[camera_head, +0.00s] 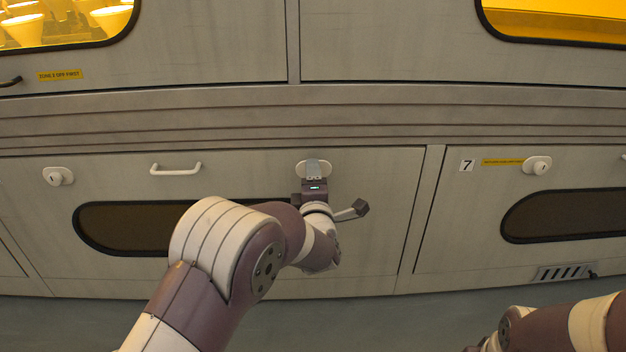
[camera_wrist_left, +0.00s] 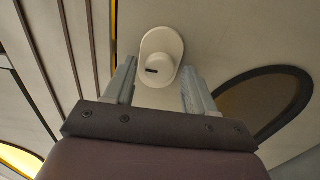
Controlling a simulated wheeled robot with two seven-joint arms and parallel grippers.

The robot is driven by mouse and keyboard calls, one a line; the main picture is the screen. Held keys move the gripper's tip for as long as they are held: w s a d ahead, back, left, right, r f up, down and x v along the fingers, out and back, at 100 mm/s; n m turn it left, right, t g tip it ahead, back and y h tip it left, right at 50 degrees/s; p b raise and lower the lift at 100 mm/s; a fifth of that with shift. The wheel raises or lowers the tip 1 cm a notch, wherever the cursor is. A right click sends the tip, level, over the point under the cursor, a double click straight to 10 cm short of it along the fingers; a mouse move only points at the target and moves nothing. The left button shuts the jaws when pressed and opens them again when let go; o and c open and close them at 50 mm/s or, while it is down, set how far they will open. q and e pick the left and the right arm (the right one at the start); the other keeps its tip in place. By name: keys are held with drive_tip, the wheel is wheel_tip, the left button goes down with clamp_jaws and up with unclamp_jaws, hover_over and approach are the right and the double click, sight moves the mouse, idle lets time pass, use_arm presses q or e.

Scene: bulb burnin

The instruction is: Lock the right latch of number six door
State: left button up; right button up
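The right latch (camera_head: 301,168), a pale oval plate with a round knob, sits at the upper right of the lower middle door (camera_head: 385,215). No number shows on this door. In the left wrist view the latch knob (camera_wrist_left: 160,66) has a dark slot lying nearly level in the picture. My left gripper (camera_head: 314,172) is at the latch and covers part of it. In the left wrist view its two fingers stand apart, one each side of the knob, with gaps; contact does not show. The door's left latch (camera_head: 58,176) is near its upper left corner. My right gripper is out of view.
A white handle (camera_head: 176,169) is on the same door, left of my gripper, above a dark window (camera_head: 130,228). The neighbouring door to the right carries a number 7 plate (camera_head: 467,165) and its own latch (camera_head: 537,166). Upper windows glow yellow.

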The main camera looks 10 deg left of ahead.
use_arm(q)
drive_tip(key=p+v, duration=0.6)
drive_tip(key=v, duration=0.6)
drive_tip(key=shift+s, duration=0.35)
drive_tip(key=shift+d, duration=0.1)
